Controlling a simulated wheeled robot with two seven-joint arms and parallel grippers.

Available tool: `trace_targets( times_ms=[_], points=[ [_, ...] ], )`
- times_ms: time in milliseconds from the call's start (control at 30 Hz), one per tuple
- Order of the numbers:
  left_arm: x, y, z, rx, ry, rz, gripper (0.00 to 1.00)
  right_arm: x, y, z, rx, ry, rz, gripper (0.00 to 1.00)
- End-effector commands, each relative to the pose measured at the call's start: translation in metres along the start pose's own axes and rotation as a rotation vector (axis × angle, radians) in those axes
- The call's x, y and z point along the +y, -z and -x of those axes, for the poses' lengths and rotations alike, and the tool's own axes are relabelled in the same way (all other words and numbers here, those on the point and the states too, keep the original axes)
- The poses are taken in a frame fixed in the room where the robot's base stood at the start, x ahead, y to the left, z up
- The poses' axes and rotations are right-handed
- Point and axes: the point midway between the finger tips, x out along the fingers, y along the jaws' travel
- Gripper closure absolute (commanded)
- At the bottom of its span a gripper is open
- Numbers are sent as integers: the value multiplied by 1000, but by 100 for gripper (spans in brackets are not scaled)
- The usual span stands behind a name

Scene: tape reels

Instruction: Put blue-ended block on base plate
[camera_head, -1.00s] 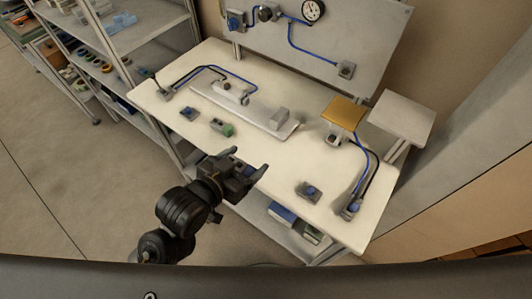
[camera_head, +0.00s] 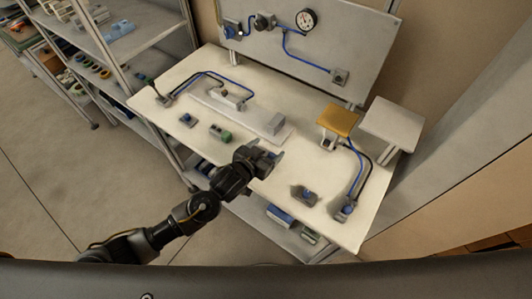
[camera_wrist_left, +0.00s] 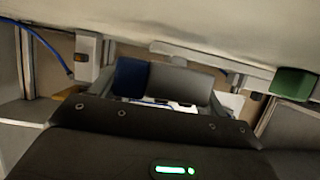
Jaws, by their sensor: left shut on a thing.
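The base plate (camera_head: 243,117) is a long pale plate lying on the white table, with a grey block (camera_head: 274,123) on its right end and a small pale fitting (camera_head: 232,97) near its upper left part. My left gripper (camera_head: 270,157) is over the table's front edge, in front of the plate and apart from it. It is shut on the blue-ended block, whose blue end (camera_wrist_left: 131,76) and grey body (camera_wrist_left: 181,83) show between the fingers in the left wrist view. In the head view the gripper mostly hides this block. My right gripper is not in view.
A green-ended block (camera_head: 220,133) and another block with blue (camera_head: 187,120) lie left of my gripper. A grey block with a blue knob (camera_head: 305,195) lies to the right. An orange-topped stand (camera_head: 338,119) and blue hoses stand farther right.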

Motion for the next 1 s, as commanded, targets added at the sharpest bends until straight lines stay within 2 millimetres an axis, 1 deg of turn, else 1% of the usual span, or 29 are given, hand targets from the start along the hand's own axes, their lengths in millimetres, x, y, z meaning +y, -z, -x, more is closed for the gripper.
trace_targets(
  times_ms=[33,100,200,600,633,700,767,800,1000],
  points=[
    [0,-8,-2,-4,0,0,52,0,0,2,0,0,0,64],
    [0,-13,-4,-4,0,1,52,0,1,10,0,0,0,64],
    [0,-20,-7,-2,0,0,52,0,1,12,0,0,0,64],
    [0,-26,-10,0,0,0,52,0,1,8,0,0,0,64],
    [0,-26,-9,-1,0,-1,23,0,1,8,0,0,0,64],
    [0,-25,-9,-1,0,-1,14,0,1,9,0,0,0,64],
    [0,-25,-9,-1,0,-1,6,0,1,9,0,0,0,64],
    [0,-25,-9,-1,0,-1,4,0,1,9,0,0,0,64],
    [0,-25,-9,-1,0,-1,4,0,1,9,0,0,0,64]
  ],
)
